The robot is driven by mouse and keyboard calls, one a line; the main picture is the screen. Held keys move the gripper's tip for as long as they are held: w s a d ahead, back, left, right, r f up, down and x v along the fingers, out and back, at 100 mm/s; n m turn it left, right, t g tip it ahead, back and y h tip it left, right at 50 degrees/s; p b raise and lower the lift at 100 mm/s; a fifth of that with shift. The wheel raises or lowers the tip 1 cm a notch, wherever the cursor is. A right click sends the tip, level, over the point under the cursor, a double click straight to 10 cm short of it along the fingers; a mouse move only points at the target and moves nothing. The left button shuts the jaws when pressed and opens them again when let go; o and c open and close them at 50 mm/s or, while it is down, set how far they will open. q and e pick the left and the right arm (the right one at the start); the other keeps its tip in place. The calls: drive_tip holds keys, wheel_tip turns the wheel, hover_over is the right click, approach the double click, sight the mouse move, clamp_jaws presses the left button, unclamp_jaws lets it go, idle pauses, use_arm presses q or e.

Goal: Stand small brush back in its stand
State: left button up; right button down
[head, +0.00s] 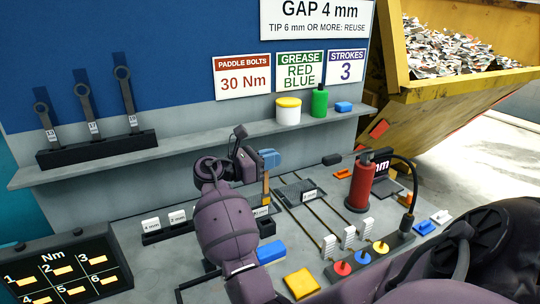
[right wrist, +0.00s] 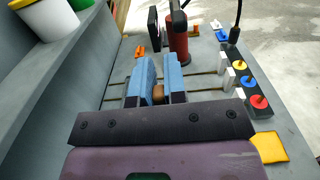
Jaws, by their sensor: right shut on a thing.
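My right gripper (head: 269,159) has blue fingers and is shut on the small brush, above the middle of the bench. The brush's orange-brown handle (head: 265,188) hangs roughly upright below the fingers in the head view. In the right wrist view the brown end of the brush (right wrist: 158,92) shows between the two blue fingers. A small dark block (head: 267,228), possibly the brush stand, is on the bench below the brush. Its top is partly hidden, and I cannot tell whether the brush touches it. My left gripper is not in view.
A red extinguisher-like cylinder (head: 372,187) stands to the right. A dark strip with coloured knobs (head: 362,262), a blue block (head: 271,251) and a yellow pad (head: 301,283) are in front. A shelf (head: 190,146) runs behind, holding a white tub (head: 288,113) and a green bottle (head: 319,101).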

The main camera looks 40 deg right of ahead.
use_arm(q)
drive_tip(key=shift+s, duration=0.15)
use_arm(e)
drive_tip(key=shift+s, duration=0.1)
drive_tip(key=shift+f, duration=0.1)
use_arm(q)
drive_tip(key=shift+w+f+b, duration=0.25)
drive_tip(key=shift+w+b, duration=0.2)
drive_tip(key=shift+b, duration=0.3)
use_arm(e)
wheel_tip(320, 180, down, 6)
drive_tip(key=shift+r, duration=0.2)
use_arm(q)
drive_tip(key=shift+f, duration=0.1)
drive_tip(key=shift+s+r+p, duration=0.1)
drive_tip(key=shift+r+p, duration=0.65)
drive_tip(key=shift+p, duration=0.05)
idle(0.7)
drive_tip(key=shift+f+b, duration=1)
drive_tip(key=shift+b, duration=0.1)
use_arm(e)
drive_tip(key=shift+f, duration=2.8)
drive_tip(key=c, duration=1.1)
unclamp_jaws()
